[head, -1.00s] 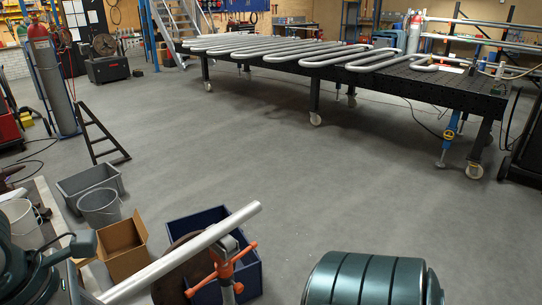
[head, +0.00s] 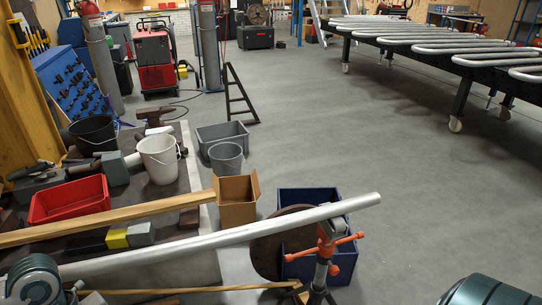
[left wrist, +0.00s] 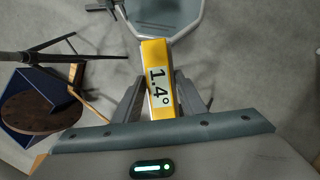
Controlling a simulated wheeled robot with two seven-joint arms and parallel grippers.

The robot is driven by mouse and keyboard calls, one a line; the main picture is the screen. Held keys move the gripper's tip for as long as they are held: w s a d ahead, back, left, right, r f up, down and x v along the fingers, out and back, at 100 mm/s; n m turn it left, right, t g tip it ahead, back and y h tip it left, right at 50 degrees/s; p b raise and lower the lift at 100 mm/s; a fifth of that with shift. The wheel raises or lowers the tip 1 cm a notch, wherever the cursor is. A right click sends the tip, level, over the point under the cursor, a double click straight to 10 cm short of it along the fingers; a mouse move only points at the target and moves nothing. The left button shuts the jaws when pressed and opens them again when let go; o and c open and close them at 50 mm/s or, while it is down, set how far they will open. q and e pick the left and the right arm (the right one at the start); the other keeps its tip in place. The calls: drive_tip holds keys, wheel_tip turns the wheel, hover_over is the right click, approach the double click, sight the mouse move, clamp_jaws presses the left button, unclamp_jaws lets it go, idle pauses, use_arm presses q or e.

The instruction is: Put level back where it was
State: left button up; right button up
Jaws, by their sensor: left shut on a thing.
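The level (left wrist: 160,75) is a small yellow bar with a pale display reading 1.4°, in the left wrist view. My left gripper (left wrist: 158,92) is shut on it, with one grey finger on each side. Below it in that view is the floor, and I see no surface touching it. I cannot make out the level or the left gripper's fingers in the head view. My right gripper is not in view.
A long silver pipe (head: 230,234) rests on an orange-handled stand (head: 325,250). Behind it are a blue crate (head: 340,197), a cardboard box (head: 237,212) and grey tubs. A bench at left holds a red tray (head: 70,200), buckets and timber. The middle floor is clear.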

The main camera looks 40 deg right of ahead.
use_arm(q)
drive_tip(key=s+a+f+m, duration=0.1)
drive_tip(key=a+f, duration=0.1)
drive_tip(key=a, duration=0.3)
drive_tip(key=s+a+f+m+y, duration=0.1)
drive_tip(key=s+a+f+m, duration=0.1)
drive_tip(key=a, duration=0.3)
drive_tip(key=shift+a+f+m, duration=0.15)
drive_tip(key=shift+f+m, duration=0.15)
drive_tip(key=shift+f, duration=0.45)
